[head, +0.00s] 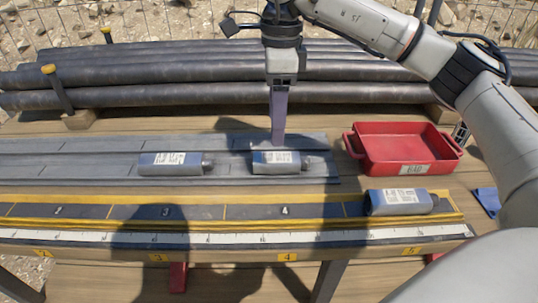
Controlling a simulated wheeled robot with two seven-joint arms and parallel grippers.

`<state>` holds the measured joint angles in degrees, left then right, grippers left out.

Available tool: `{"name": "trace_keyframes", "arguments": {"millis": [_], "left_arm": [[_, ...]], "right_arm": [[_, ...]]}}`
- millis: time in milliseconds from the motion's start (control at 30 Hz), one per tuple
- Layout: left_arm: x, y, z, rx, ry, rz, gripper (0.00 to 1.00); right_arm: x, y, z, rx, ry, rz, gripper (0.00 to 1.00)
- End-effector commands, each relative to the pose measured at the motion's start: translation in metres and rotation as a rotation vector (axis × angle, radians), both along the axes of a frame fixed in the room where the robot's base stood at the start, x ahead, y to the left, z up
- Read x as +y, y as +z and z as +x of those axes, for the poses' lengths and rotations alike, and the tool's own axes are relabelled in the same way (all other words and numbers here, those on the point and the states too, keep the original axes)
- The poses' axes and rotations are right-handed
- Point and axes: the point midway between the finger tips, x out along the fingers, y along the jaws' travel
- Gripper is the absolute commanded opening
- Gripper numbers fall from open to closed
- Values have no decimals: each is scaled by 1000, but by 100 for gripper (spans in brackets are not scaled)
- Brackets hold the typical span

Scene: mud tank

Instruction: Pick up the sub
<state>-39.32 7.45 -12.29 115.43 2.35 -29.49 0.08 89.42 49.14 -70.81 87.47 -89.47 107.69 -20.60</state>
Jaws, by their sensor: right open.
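Three blue-grey subs with white labels and narrower dark ends lie on their sides. One sub (176,164) lies on the grey grooved rack (70,160), left of centre. A second sub (280,162) lies on the same rack, farther right. A third sub (402,201) lies at the right end of the yellow-edged, numbered tray (215,212). My right gripper (278,143) is open and points down at the second sub, its fingertips at the sub's upper edge. One finger hides the other, and I cannot tell whether they touch the sub. My left gripper is out of view.
A red bin (408,128) with a white label stands right of the rack. Long dark pipes (170,92) lie stacked behind, between yellow-topped posts (57,88). A white ruler strip (200,238) runs along the front. A blue item (487,199) lies at the right.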

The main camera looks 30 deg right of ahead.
Motion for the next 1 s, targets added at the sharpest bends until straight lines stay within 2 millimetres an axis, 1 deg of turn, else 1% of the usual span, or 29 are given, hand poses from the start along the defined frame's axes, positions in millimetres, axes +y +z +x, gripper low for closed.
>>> {"name": "trace_keyframes", "arguments": {"millis": [33, 133, 300, 467, 567, 700, 800, 900, 1000], "left_arm": [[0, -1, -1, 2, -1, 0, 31], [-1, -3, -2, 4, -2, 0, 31], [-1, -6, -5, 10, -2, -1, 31], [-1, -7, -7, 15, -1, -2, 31], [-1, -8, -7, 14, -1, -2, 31], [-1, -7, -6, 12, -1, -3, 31], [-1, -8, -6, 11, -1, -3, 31], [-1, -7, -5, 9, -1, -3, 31], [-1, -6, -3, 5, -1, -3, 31]], "right_arm": [[-8, 2, 0, -3, -9, -23, 64], [-14, -8, -1, -1, -15, -41, 64], [-13, -34, -1, -2, -14, -40, 64], [-12, -45, -1, -3, -13, -37, 64], [-10, -56, -2, -1, -13, -37, 64], [-8, -78, -4, -1, -13, -36, 64], [-8, -90, -4, -2, -14, -37, 64], [-8, -96, -4, -3, -14, -36, 64], [-8, -96, -4, -4, -14, -35, 64]]}}
